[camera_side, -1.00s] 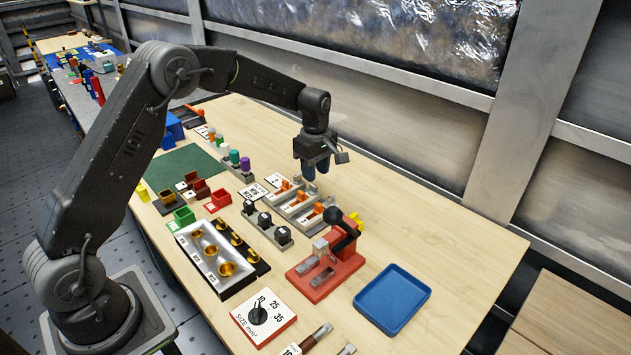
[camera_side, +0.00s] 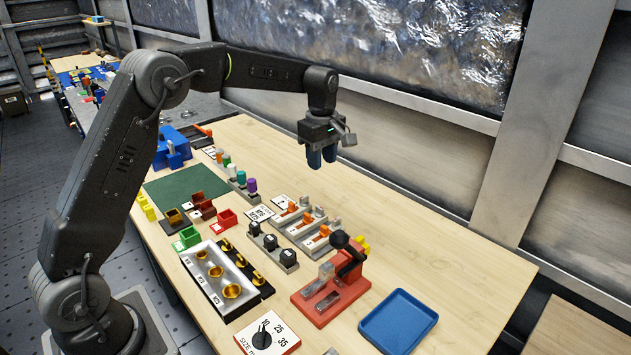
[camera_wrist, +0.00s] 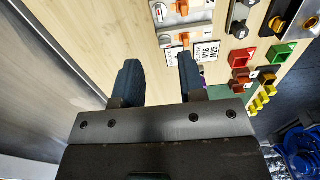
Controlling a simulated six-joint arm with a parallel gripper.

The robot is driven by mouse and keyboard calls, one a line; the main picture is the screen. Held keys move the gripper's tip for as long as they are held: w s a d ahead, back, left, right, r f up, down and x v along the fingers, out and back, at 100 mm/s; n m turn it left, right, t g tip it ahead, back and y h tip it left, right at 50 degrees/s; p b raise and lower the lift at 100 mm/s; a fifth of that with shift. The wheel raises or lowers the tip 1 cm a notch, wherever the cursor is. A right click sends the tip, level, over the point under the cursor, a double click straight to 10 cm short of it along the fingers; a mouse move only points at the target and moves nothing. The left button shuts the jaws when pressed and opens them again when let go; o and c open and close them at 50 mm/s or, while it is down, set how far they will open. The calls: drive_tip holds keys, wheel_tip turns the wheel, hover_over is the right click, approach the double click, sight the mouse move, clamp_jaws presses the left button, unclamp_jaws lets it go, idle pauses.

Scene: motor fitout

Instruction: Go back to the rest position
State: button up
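My gripper (camera_side: 322,161) hangs over the far part of the wooden table (camera_side: 430,215), fingers pointing down, well above the surface. In the wrist view its two blue fingers (camera_wrist: 159,62) stand apart with nothing between them. The orange-handled clamps (camera_side: 305,225) lie on the table below and nearer the camera than the gripper. In the wrist view the clamps (camera_wrist: 183,24) show beyond the fingertips, beside a printed label card (camera_wrist: 206,51). Nothing touches the fingers.
A red crimping press (camera_side: 330,295) and a blue tray (camera_side: 398,321) stand at the near right. A silver block with brass cups (camera_side: 213,275), black knobs (camera_side: 272,248) and small coloured bins (camera_side: 190,236) fill the middle. The table's far right is clear.

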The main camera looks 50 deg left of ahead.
drive_tip(key=s+d+r+m+t, duration=0.25)
drive_tip(key=s+r+m, duration=0.2)
drive_tip(key=s, duration=0.35)
drive_tip(key=s+d+r+m+t, duration=0.1)
drive_tip(key=s+d+r+m, duration=0.25)
drive_tip(key=s+r, duration=0.35)
drive_tip(key=s+d+f+m+t, duration=0.1)
drive_tip(key=s+f+m, duration=0.1)
drive_tip(key=s+m, duration=0.3)
drive_tip(key=s+d+f+m+t, duration=0.1)
drive_tip(key=s+m, duration=0.3)
drive_tip(key=s, duration=0.8)
drive_tip(key=shift+d+f+m, duration=0.25)
drive_tip(key=shift+f+m, duration=0.15)
drive_tip(key=shift+f, duration=0.5)
